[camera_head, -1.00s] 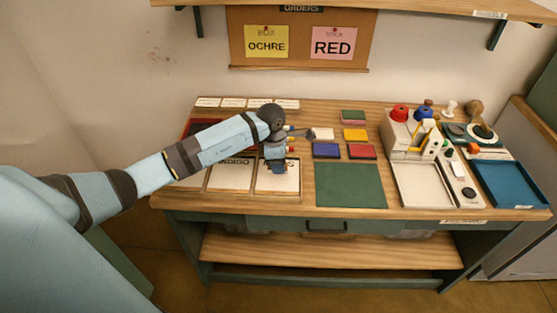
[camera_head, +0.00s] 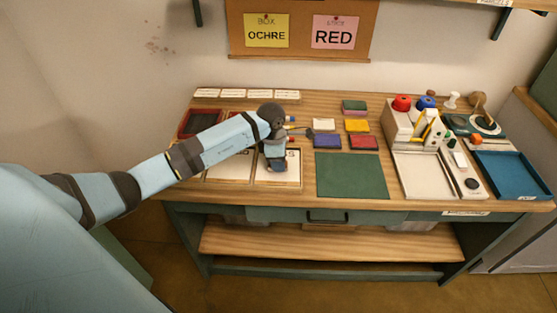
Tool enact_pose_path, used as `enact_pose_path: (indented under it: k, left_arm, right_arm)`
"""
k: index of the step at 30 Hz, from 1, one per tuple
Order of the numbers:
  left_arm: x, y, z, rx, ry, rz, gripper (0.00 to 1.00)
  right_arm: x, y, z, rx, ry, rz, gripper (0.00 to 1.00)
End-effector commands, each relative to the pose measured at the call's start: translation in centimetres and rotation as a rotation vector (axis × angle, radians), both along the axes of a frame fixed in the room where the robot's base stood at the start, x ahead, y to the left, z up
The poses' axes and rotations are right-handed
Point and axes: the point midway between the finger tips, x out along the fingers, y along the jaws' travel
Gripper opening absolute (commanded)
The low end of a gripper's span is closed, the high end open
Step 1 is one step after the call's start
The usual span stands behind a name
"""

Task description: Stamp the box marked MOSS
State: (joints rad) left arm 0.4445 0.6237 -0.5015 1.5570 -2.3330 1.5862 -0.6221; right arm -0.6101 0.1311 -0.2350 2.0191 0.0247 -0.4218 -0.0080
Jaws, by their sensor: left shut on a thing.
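My left gripper (camera_head: 275,160) points down over the right one of two pale panels at the table's front left. It is shut on a small dark object (camera_head: 277,168), mostly hidden by the fingers; I cannot tell whether it touches the panel. The right panel (camera_head: 291,178) and left panel (camera_head: 228,174) show no readable word, partly behind my arm. I see no word MOSS. The pinned yellow note (camera_head: 266,31) reads BOX OCHRE and the pink note (camera_head: 334,32) reads RED. Ink-pad-like blocks are blue (camera_head: 327,142), red (camera_head: 363,143) and yellow (camera_head: 357,126). My right gripper is out of view.
A dark red tray (camera_head: 186,124) lies behind my arm. A bare green mat (camera_head: 350,176) lies right of the panels. Further right stand a pale rack (camera_head: 400,122) with red and blue knobs, and a blue tray (camera_head: 510,174). A shelf (camera_head: 330,240) runs below.

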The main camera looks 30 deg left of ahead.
Motion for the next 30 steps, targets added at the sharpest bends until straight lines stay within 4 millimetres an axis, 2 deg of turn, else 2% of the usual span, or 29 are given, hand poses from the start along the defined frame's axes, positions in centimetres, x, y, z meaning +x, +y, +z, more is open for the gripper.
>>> enact_pose_path:
  k: [30]
  left_arm:
    - [0.0,0.0,-1.0,0.001,-0.001,0.000,0.20]
  right_arm:
    - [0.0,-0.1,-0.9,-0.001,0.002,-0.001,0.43]
